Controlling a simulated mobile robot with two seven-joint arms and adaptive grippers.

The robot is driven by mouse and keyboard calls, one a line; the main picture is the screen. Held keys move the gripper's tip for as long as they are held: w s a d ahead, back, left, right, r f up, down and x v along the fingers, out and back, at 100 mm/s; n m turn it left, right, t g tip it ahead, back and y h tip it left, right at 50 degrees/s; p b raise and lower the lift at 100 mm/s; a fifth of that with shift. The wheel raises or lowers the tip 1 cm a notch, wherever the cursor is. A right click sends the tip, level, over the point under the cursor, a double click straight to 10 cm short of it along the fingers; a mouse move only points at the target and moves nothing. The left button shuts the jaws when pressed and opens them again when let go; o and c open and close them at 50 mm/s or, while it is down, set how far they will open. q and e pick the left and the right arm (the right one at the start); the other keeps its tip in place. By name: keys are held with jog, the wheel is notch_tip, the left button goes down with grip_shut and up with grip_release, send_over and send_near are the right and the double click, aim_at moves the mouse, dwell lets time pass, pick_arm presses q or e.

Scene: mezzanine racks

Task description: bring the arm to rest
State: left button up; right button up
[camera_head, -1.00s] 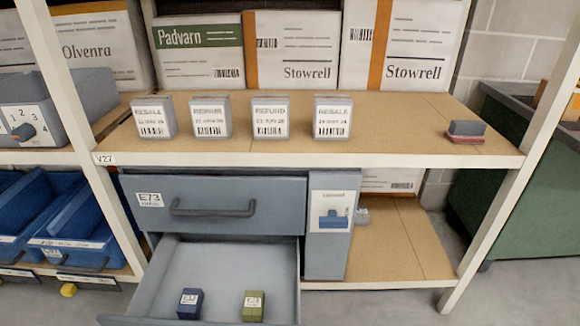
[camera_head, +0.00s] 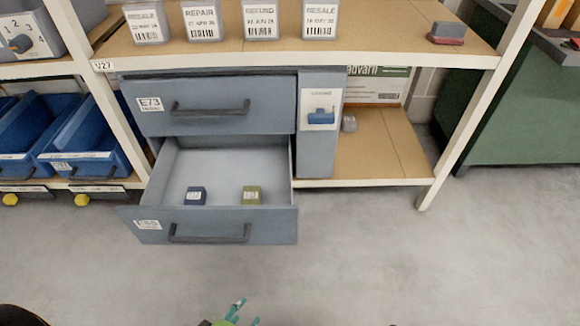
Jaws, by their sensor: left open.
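My left gripper (camera_head: 243,313) shows only as teal fingertips and a bit of green at the bottom edge. It is open, with nothing seen between its fingers. It is in front of the open lower drawer (camera_head: 271,224), apart from it in the picture. The rest of the left arm is mostly out of frame. My right gripper is not in view.
The lower drawer stands pulled out, holding a blue box (camera_head: 196,196) and an olive box (camera_head: 251,195). The upper drawer (camera_head: 275,105) is shut. Blue bins (camera_head: 85,150) stand at left, a green cabinet (camera_head: 500,120) at right. The floor in front is clear.

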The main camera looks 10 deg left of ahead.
pick_arm(q)
jog(key=s+a+r+m+g+y+p, duration=0.1)
jog(key=s+m+g+p, duration=0.3)
jog(key=s+p, duration=0.5)
jog(key=s+a+m+g+p, duration=0.4)
jog(key=s+m+p, duration=0.3)
jog(key=p, duration=0.9)
jog(key=s, duration=0.3)
jog(key=shift+s+r+g+y, duration=0.2)
jog(key=shift+r+g+y, duration=0.1)
jog(key=shift+r+y, duration=0.1)
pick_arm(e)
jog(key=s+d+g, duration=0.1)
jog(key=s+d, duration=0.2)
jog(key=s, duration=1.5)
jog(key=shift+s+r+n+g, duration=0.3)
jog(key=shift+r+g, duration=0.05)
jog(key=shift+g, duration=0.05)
